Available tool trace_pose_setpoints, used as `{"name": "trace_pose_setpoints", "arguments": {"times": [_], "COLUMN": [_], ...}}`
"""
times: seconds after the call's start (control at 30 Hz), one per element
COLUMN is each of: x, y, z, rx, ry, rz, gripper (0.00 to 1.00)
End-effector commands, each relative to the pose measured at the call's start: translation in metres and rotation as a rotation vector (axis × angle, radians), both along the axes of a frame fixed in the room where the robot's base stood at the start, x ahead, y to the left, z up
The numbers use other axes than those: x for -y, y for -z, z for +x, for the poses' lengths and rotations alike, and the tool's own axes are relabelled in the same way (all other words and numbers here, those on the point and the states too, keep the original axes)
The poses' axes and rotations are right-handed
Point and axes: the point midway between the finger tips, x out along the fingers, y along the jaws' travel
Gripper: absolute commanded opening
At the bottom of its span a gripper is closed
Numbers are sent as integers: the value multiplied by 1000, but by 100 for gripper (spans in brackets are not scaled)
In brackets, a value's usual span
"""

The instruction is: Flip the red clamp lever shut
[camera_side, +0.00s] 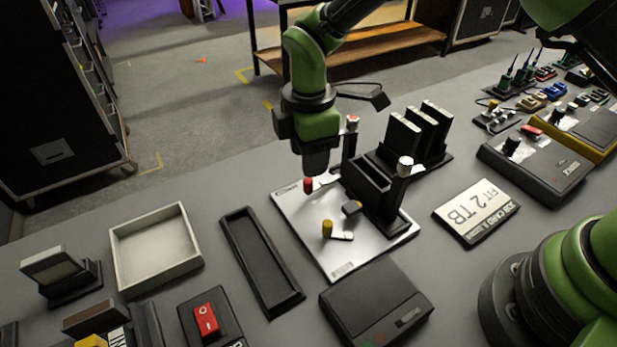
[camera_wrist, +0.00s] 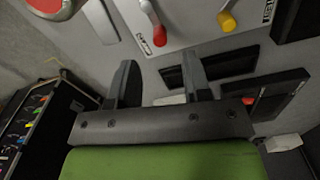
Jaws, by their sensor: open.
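The red clamp lever has a red knob (camera_side: 308,185) and stands near the far left edge of a silver plate (camera_side: 311,236). In the wrist view its red knob (camera_wrist: 159,36) sits on a pale metal arm, just beyond the gap between my fingers. A similar yellow-knobbed lever (camera_side: 327,228) stands nearer the front of the plate; its knob also shows in the wrist view (camera_wrist: 227,20). My gripper (camera_side: 316,165) points down just above and beside the red knob. In the wrist view my gripper (camera_wrist: 160,62) is open with nothing between its fingers.
A long black tray (camera_side: 262,262), a white open tray (camera_side: 155,248) and a black box (camera_side: 376,298) surround the plate. A label card (camera_side: 477,211) lies to the right.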

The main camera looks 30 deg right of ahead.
Motion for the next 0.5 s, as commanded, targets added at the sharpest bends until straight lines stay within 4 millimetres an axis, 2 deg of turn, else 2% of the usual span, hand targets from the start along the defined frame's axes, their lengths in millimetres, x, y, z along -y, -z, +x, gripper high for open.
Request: {"name": "trace_pose_setpoints", "arguments": {"times": [0.03,0.2,0.33,0.5], "x": [1,1,0,0], "y": [11,41,54,61], "z": [-1,-1,0,0], "rx": [-6,-3,-1,0], "ry": [0,2,1,1], "rz": [-3,-2,-2,-2], "gripper": [44,44,44,44]}}
